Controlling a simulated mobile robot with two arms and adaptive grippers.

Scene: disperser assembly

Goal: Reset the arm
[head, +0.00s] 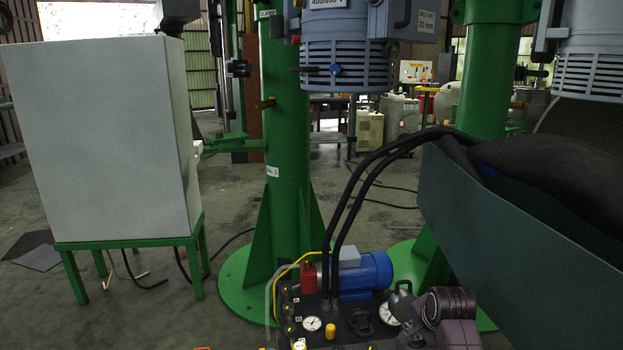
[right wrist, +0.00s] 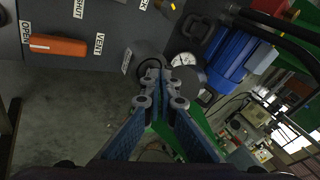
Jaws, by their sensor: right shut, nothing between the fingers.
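My right gripper (right wrist: 160,84) shows in the right wrist view, with its two blue-grey fingers drawn together at the tips and nothing between them. Beyond the fingertips are a round gauge (right wrist: 186,60) and the blue motor (right wrist: 238,56) of a hydraulic unit. I cannot tell whether the fingertips touch anything. In the head view, part of my right arm (head: 448,305) shows at the lower right, beside the unit's gauges; its fingers are not clear there. My left arm and gripper are not in view.
The hydraulic unit's blue motor (head: 366,275) and black hoses (head: 348,205) stand ahead. An orange handle (right wrist: 58,46) sits on a panel marked OPEN, SHUT and VENT. A green column (head: 287,130), white cabinet (head: 105,140) and dark green trough wall (head: 500,240) surround it. Floor shows at left.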

